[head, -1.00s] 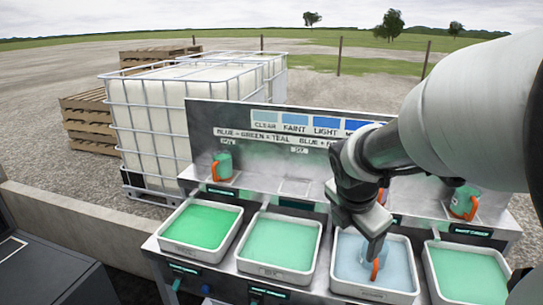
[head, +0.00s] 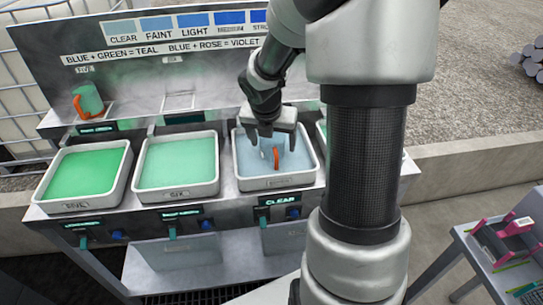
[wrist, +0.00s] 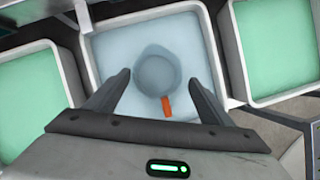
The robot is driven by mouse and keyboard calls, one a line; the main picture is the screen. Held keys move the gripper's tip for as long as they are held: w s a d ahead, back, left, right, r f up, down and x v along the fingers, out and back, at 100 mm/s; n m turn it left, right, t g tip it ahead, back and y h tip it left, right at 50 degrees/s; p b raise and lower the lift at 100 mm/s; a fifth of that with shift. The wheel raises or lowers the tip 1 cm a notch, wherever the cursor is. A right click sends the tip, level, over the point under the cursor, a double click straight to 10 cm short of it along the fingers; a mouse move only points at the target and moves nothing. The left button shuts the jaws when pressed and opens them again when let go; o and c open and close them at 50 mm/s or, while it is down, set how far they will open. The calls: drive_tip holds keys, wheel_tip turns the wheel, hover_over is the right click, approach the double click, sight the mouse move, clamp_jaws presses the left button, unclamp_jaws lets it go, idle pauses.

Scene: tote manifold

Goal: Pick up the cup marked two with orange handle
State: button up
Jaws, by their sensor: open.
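A clear cup (wrist: 157,70) with an orange handle (wrist: 167,106) sits in the tray of pale blue liquid (wrist: 107,50) in the wrist view. No number on it can be read. In the head view its orange handle (head: 277,154) shows between my fingers. My gripper (head: 278,140) is open above that tray. In the wrist view its two fingers (wrist: 160,84) stand apart on the left and right of the cup, with the handle pointing toward the palm. How deep the fingertips are relative to the cup cannot be told.
Trays of green liquid (head: 128,160) stand left of the pale blue one, and another is partly hidden by my arm. A green cup with an orange handle (head: 88,102) stands on the shelf behind. A side table (head: 490,272) with pink-handled items is at right.

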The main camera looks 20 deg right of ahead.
drive_tip(key=x, duration=0.2)
drive_tip(key=b+x, duration=0.2)
drive_tip(key=x, duration=0.1)
drive_tip(key=shift+w+f, duration=0.25)
drive_tip(key=shift+w, duration=0.15)
drive_tip(key=shift+a, duration=0.1)
drive_tip(key=shift+r, duration=0.1)
drive_tip(key=c, duration=1.2)
